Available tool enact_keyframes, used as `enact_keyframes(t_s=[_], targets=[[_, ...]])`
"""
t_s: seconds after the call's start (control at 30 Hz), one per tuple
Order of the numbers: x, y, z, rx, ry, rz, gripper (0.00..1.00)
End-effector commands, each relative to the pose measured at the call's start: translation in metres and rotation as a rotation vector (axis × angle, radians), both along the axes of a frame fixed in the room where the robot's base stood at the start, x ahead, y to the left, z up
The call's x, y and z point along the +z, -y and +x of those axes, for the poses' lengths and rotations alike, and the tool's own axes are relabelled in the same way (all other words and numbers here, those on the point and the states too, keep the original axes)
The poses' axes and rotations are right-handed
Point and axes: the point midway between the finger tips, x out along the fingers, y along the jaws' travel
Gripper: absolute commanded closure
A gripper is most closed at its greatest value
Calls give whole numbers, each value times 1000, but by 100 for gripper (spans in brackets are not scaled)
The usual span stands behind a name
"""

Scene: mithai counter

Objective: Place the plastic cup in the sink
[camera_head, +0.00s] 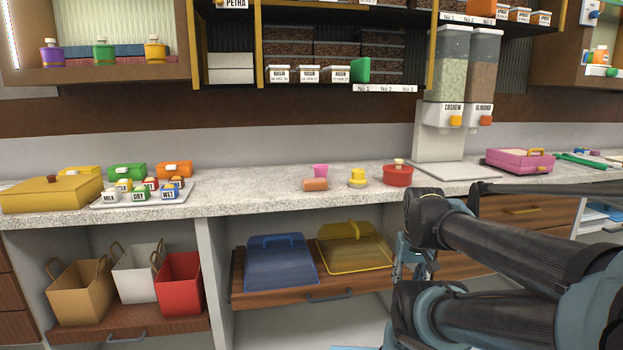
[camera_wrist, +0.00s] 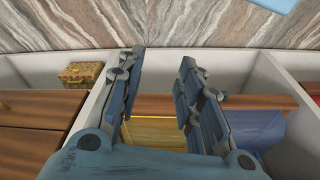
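A small pink cup (camera_head: 320,171) stands on the speckled counter (camera_head: 240,187), behind an orange-brown block (camera_head: 315,184). It looks like the plastic cup, though it is too small to tell its material. No sink shows in either view. My gripper (camera_wrist: 161,58) is open and empty in the wrist view, with its two fingers apart. It is away from the cup, near the lower shelf with the yellow lidded tray (camera_wrist: 160,130). In the head view my arm at the right hides most of the gripper.
A yellow item (camera_head: 357,178) and a red pot (camera_head: 397,176) stand right of the cup. Farther right are the dispensers (camera_head: 445,115) and a pink box (camera_head: 518,160). Bare counter lies between that tray and the cup.

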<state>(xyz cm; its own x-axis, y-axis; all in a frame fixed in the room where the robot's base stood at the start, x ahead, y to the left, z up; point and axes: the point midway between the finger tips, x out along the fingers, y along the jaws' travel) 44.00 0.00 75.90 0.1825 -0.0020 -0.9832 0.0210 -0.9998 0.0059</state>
Motion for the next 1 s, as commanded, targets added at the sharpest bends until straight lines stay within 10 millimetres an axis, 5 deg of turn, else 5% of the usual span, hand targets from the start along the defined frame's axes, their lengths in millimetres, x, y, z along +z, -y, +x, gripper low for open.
enact_keyframes(t_s=[0.2, 0.33, 0.47, 1.0], targets=[[0, 0, 0, 0, 0, 0, 67], [7, -1, -6, 5, 11, 1, 42], [27, -5, 7, 47, 14, 7, 41], [209, -76, 167, 500, 63, 64, 41]])
